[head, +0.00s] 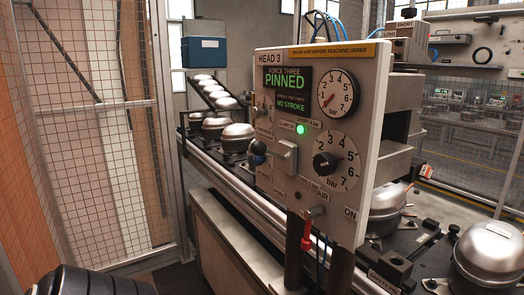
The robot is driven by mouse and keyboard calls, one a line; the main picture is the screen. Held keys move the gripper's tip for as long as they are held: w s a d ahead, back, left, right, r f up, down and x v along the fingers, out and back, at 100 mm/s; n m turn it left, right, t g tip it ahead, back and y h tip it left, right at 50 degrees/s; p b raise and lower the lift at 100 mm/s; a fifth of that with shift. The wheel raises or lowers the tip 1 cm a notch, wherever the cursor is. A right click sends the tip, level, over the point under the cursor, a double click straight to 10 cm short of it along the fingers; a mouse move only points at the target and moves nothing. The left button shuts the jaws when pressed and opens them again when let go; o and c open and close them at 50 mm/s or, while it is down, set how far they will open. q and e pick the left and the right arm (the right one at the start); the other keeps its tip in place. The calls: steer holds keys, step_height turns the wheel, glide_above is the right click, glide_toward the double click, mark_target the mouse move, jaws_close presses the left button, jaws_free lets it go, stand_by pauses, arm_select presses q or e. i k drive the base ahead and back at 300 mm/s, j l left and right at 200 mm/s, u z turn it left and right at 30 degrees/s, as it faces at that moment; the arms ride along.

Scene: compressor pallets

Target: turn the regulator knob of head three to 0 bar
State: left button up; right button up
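The head three panel (280,215), marked HEAD 3, stands upright in the middle of the head view. I cannot read the knob's pointer setting. Above it is a round gauge (345,103) whose reddish needle points down and left, near the low end of its scale. The panel's screen (286,79) reads PINNED, with NO STROKE on the one below. Neither gripper shows, and nothing touches the knob.
A red lever (307,234) hangs at the panel's lower edge beside the AIR label. A green lamp (300,129) is lit. Metal domes (237,137) stand on the conveyor behind, with more at right (490,250). A mesh fence (95,130) stands at left.

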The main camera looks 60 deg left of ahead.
mark_target(325, 164)
steer(key=u, duration=1.6)
